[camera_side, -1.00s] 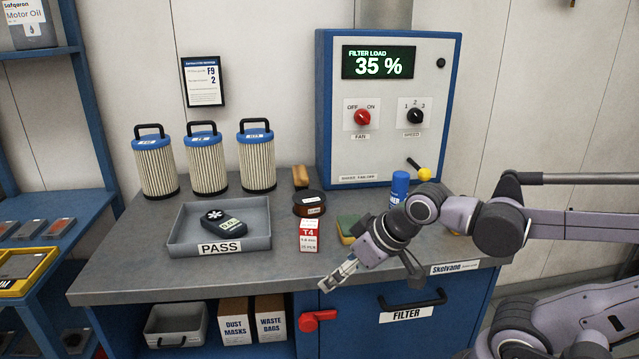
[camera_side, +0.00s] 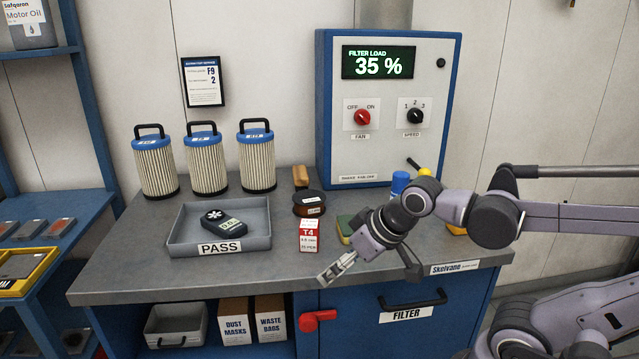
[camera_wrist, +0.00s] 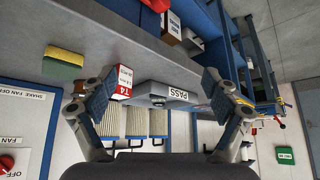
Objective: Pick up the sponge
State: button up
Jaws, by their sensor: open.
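A green and yellow sponge (camera_side: 345,229) lies on the grey bench top, right of the red and white T4 box. In the side view my wrist hides its right part. The wrist view shows the sponge (camera_wrist: 64,66) at the upper left, outside my fingers. My gripper (camera_side: 327,276) is open and empty over the front edge of the bench, in front of the sponge and pointing down-left. In the wrist view the two fingers of my gripper (camera_wrist: 158,84) are spread wide with nothing between them.
The T4 box (camera_side: 309,237) stands close left of the sponge, with a dark roll (camera_side: 308,204) behind it. A blue can (camera_side: 399,184) is behind my arm. The PASS tray (camera_side: 180,247) holds a dark device. Filters (camera_side: 206,167) stand behind. Front bench space left of the gripper is clear.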

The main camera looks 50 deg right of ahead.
jog(key=w+d+r+m+g+h, duration=0.2)
jog(key=w+d+r+m, duration=0.15)
jog(key=d, duration=0.35)
jog(key=m+g+h, duration=0.1)
jog(key=m+g, duration=0.1)
jog(key=m, duration=0.3)
send_over(345, 231)
jog(key=s+d, duration=0.1)
jog(key=s, duration=0.2)
jog(key=shift+f, duration=0.2)
jog(key=x, duration=0.8)
jog(key=shift+w+f, duration=0.25)
jog(key=shift+w, duration=0.1)
jog(key=shift+w+d+f, duration=0.1)
jog(key=shift+f, duration=0.5)
jog(key=shift+f, duration=0.2)
jog(key=c, duration=0.8)
